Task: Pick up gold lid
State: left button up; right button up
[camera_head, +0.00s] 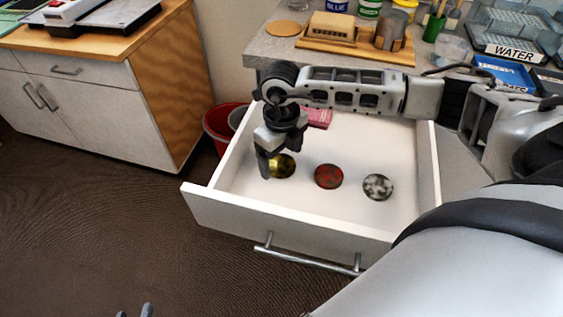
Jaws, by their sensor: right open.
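The gold lid (283,167) is a round, dark-gold disc lying in the open white drawer (330,232), towards its left side. My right gripper (267,164) points down at the lid's left edge and hides part of it. It is open, and the lid looks to be still on the drawer floor. I cannot tell whether a finger touches the lid. Only the fingertips of my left gripper (134,311) show at the bottom edge, apart and empty, over the brown floor.
A red lid (328,176) and a mottled grey-white lid (377,187) lie to the right in the drawer. A pink item (318,117) is at its back. A red bin (219,130) stands left of the drawer. The counter (270,46) behind holds jars, trays and a wooden board.

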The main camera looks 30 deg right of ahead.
jog(key=shift+f, duration=0.55)
jog(key=c, duration=1.1)
jog(key=shift+o, duration=0.2)
jog(key=shift+r, duration=0.1)
